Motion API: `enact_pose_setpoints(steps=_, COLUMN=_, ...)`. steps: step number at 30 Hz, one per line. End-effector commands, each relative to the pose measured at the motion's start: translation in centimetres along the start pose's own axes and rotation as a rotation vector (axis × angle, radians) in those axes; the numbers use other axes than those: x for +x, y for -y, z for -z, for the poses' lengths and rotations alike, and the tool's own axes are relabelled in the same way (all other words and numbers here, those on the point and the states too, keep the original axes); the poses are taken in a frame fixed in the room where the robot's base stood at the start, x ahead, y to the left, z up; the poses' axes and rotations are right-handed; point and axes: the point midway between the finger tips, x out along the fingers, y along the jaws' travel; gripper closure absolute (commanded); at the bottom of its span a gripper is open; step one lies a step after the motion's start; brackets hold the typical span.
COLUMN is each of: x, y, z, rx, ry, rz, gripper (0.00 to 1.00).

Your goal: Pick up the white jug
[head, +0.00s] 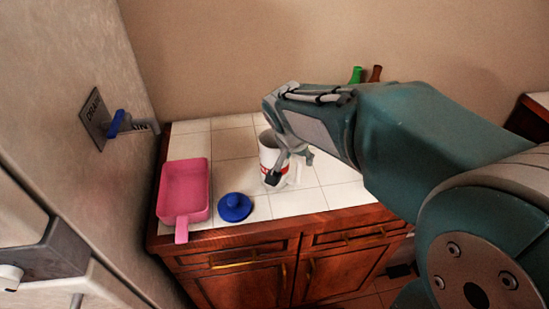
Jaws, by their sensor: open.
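The white jug (267,150) stands upright on the white tiled counter (235,145), near its middle. It has red markings low on its side. My gripper (286,174) is at the jug's right front side, with a dark fingertip in front of the jug's lower part. The gripper is open. Part of the jug is hidden behind the gripper and my arm, and I cannot tell whether the fingers touch it.
A pink square pan (185,187) lies at the counter's left with its handle over the front edge. A blue knobbed lid (235,207) lies in front of the jug. Green (356,75) and brown (376,74) bottle tops show behind my arm. A grey wall with a blue lever (117,123) stands left.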

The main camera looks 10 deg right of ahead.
Motion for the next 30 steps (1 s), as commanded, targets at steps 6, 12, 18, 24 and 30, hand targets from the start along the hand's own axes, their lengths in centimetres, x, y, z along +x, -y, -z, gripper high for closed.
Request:
enact_pose_setpoints(steps=6, x=2.1, y=0.1, z=-0.1, rx=-0.001, ry=0.002, rz=-0.001, gripper=0.40)
enact_pose_setpoints(steps=12, x=5.1, y=0.5, z=-0.2, rx=-0.002, ry=0.003, rz=-0.002, gripper=0.40)
enact_pose_setpoints(steps=18, x=6.9, y=0.5, z=-0.1, rx=-0.002, ry=0.000, rz=0.001, gripper=0.40)
enact_pose_setpoints(steps=24, x=7.0, y=0.5, z=-0.1, rx=-0.001, ry=-0.001, rz=0.002, gripper=0.40)
enact_pose_setpoints(steps=30, x=6.9, y=0.5, z=-0.1, rx=-0.001, ry=-0.001, rz=0.002, gripper=1.00)
